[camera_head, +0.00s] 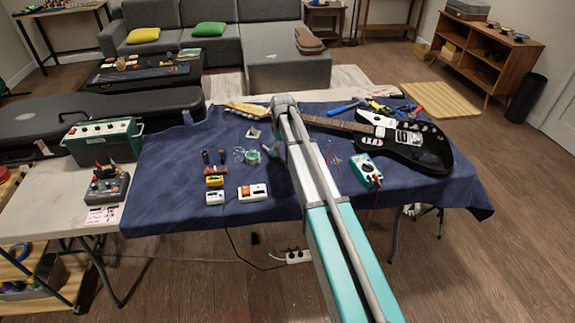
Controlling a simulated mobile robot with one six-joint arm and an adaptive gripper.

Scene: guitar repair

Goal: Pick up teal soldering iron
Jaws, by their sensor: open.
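My white and teal arm reaches from the bottom right up over the blue cloth (165,205) on the table.
A black guitar (425,150) and a teal multimeter (366,171) lie right of my arm. Pliers (405,108) lie behind the guitar. A green amplifier (103,141) stands at the far left.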

